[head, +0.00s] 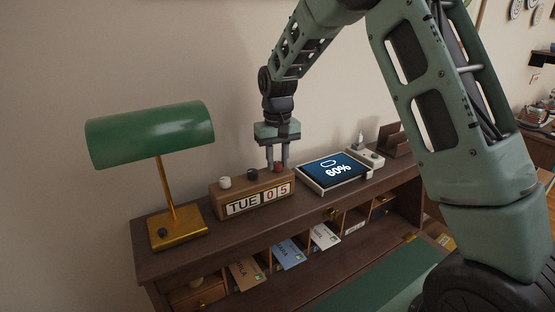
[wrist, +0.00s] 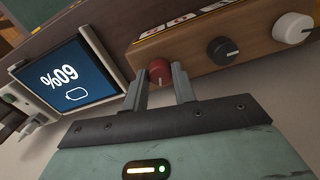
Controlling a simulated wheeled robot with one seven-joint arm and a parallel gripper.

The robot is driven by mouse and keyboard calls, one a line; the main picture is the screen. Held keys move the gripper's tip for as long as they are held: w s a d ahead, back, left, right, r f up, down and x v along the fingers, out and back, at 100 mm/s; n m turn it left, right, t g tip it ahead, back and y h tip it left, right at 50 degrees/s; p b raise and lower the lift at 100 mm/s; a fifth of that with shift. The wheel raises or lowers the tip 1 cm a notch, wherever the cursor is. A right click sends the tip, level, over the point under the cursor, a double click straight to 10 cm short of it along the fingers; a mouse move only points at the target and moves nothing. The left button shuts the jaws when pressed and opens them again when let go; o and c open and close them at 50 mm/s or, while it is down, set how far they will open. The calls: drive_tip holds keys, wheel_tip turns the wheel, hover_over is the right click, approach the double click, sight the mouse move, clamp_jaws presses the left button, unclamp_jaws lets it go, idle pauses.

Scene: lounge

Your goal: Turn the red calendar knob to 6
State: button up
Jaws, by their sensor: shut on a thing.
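The wooden desk calendar (head: 252,203) stands on the desk top and reads "TUE 05". On its top are a white knob (head: 225,182), a black knob (head: 252,174) and the red knob (head: 278,167). My gripper (head: 277,163) points down over the right end of the calendar, with its fingers at the red knob. In the wrist view the red knob (wrist: 159,71) sits between the two fingertips, and my gripper (wrist: 162,82) is shut on it. A light mark shows on the red knob's edge. The black knob (wrist: 222,50) and white knob (wrist: 292,28) are beside it, clear of the fingers.
A tablet showing "60%" (head: 334,170) lies just right of the calendar. A green-shaded lamp (head: 150,133) stands to the left. Envelopes (head: 288,254) stand in the desk's slots below. A small white device (head: 366,158) is beyond the tablet.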

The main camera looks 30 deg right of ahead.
sight(277, 163)
drive_tip(key=m, duration=0.4)
drive_tip(key=shift+w+r+m, duration=0.1)
drive_tip(key=shift+m, duration=0.2)
idle(0.3)
drive_tip(key=o, duration=1)
wheel_tip(277, 163, up, 17)
drive_tip(key=b, duration=0.3)
drive_tip(key=shift+r, duration=0.2)
